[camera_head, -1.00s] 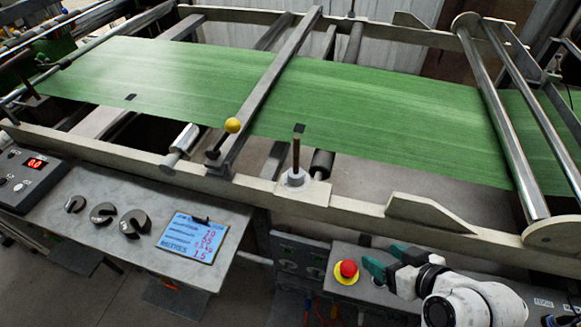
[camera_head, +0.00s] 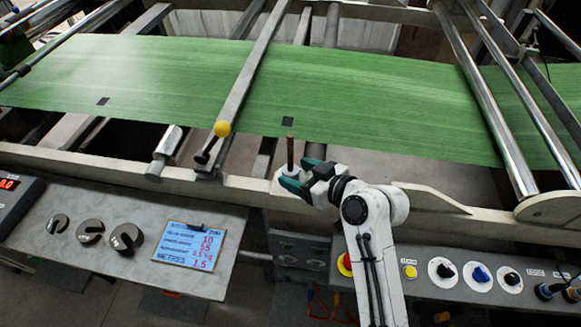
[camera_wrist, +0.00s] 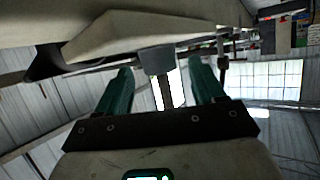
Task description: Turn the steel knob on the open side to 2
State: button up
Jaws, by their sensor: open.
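A thin brown upright rod (camera_head: 290,152) stands on the near rail of the frame. A grey block at its base (camera_wrist: 156,60) shows in the wrist view and appears to be the steel knob. My gripper (camera_head: 300,172) is at the rod's foot, mostly covering that base in the head view. In the wrist view my open gripper (camera_wrist: 160,72) has one green finger on each side of the block and the rod. Contact cannot be told. No scale or number on the knob is readable.
Green woven web (camera_head: 380,95) runs behind the rod. A yellow-ball lever (camera_head: 222,129) stands to the left.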

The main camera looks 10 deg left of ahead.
aim_at(295, 172)
jog(key=shift+x, duration=1.5)
jog(key=c, duration=1)
jog(key=shift+o, duration=0.2)
